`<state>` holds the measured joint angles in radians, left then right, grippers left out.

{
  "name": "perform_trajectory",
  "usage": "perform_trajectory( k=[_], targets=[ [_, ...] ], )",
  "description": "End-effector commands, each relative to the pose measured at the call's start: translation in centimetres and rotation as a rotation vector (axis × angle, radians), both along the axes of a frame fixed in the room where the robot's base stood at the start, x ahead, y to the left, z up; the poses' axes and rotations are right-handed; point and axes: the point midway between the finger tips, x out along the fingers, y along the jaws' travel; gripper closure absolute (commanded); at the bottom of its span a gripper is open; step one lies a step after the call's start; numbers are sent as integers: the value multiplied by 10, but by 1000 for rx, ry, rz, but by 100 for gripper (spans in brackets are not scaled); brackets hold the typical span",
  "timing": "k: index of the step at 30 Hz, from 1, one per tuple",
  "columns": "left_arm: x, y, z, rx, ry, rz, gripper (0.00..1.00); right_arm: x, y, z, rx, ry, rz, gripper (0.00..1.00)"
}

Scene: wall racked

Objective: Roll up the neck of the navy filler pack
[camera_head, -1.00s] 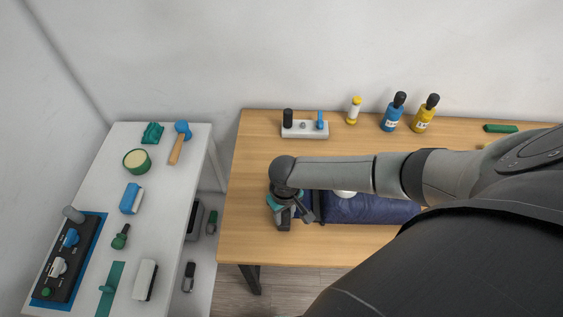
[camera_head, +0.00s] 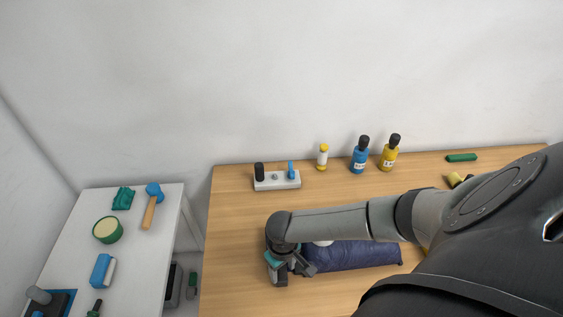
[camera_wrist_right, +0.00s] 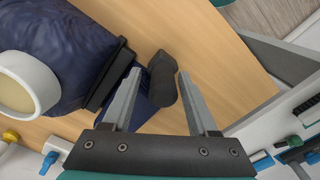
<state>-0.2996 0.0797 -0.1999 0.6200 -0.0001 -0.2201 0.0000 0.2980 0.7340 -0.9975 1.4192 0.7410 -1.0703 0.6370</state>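The navy filler pack (camera_head: 350,255) lies on the wooden table, partly behind my right arm. In the right wrist view the pack (camera_wrist_right: 75,50) has a white ring with a cream face on its body and a black band (camera_wrist_right: 108,75) near its neck. My right gripper (camera_head: 292,274) is at the pack's left end. In the wrist view the right gripper (camera_wrist_right: 159,98) has its fingers apart. Part of the navy neck (camera_wrist_right: 146,103) and a dark grey blunt piece (camera_wrist_right: 162,78) show between them; I cannot tell whether the fingers touch either. My left gripper is not in view.
A white block with pegs (camera_head: 277,181), a yellow-capped tube (camera_head: 322,158), a blue bottle (camera_head: 360,157) and a yellow bottle (camera_head: 389,154) stand along the back. A green bar (camera_head: 461,158) lies at back right. A white side table (camera_head: 140,260) holds tools. Wood left of my gripper is clear.

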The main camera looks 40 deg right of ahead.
Motion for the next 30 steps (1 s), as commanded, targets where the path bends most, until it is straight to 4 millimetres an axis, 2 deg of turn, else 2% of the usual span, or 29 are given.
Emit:
perform_trajectory(
  k=[3,11,16,20,30],
  targets=[
    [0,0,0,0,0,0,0,0,1,0,2,0,1,28],
    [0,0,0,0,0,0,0,0,2,0,3,0,1,28],
    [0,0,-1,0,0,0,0,1,1,9,4,-2,1,28],
    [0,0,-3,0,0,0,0,0,1,23,3,-3,2,28],
    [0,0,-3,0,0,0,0,0,1,80,2,-4,3,28]
  ],
)
